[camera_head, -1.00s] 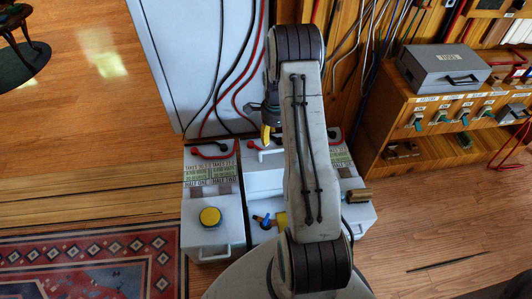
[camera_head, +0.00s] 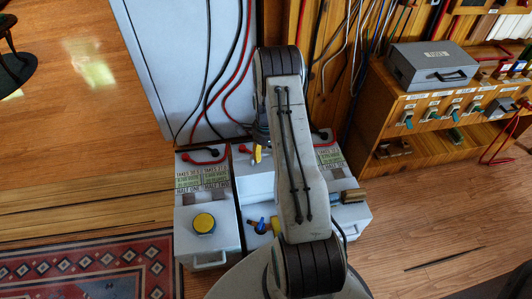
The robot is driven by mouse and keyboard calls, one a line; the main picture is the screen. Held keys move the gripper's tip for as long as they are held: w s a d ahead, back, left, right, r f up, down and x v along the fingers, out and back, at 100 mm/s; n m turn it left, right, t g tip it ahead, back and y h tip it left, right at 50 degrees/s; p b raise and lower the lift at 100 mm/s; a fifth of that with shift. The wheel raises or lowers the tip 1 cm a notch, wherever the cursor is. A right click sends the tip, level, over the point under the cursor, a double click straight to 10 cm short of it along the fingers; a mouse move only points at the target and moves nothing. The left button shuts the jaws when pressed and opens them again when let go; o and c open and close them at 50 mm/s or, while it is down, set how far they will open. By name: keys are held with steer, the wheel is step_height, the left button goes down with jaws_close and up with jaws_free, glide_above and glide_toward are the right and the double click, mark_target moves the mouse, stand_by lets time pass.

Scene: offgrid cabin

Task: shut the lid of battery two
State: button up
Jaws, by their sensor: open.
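Three pale battery boxes stand in a row on the floor. The left box (camera_head: 222,225) has a yellow round cap and a lid marked with text. The middle box (camera_head: 256,187) is partly behind my arm; a pale panel shows at its top, and I cannot tell how far its lid stands open. The right box (camera_head: 352,216) is also partly covered by my arm. No battery number is readable. My gripper (camera_head: 257,152) is open over the back of the middle box, its yellow tip showing; the rest is mostly hidden. I cannot tell whether it touches the box.
A white cabinet (camera_head: 180,60) with black and red cables stands behind the boxes. A wooden shelf (camera_head: 400,125) with a grey case (camera_head: 433,66) is at right. A red rug lies at left.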

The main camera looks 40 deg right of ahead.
jaws_close()
stand_by(0.4)
steer(key=shift+s, duration=0.1)
